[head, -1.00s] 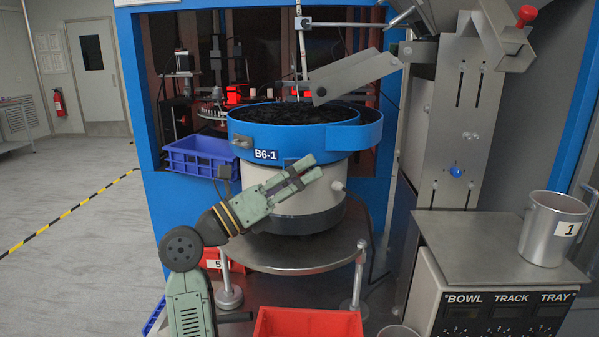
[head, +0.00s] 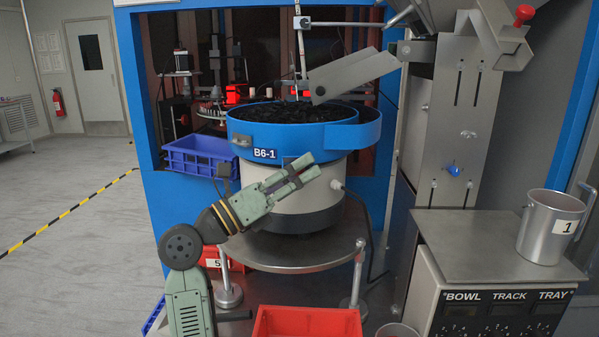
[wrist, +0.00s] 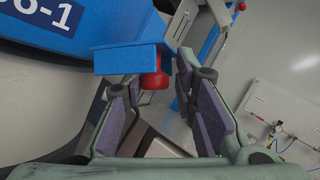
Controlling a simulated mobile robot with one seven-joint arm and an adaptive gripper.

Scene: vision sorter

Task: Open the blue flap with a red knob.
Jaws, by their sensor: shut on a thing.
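The blue flap (wrist: 132,58) shows in the wrist view as a small box-like piece below the rim of the blue bowl (head: 245,131). Its red knob (wrist: 155,82) sticks out of the flap's near side. My gripper (wrist: 160,82) has its two fingers on either side of the knob and is shut on it. In the head view my gripper (head: 312,165) is at the front of the bowl, just under its rim. There the fingers hide the knob and most of the flap, so I cannot tell how far the flap is turned.
A round metal table (head: 290,256) carries the bowl feeder. A red bin (head: 305,322) stands in front below, a blue crate (head: 200,145) at the left. A control box (head: 480,245) with a metal cup (head: 548,240) stands at the right. The floor at the left is clear.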

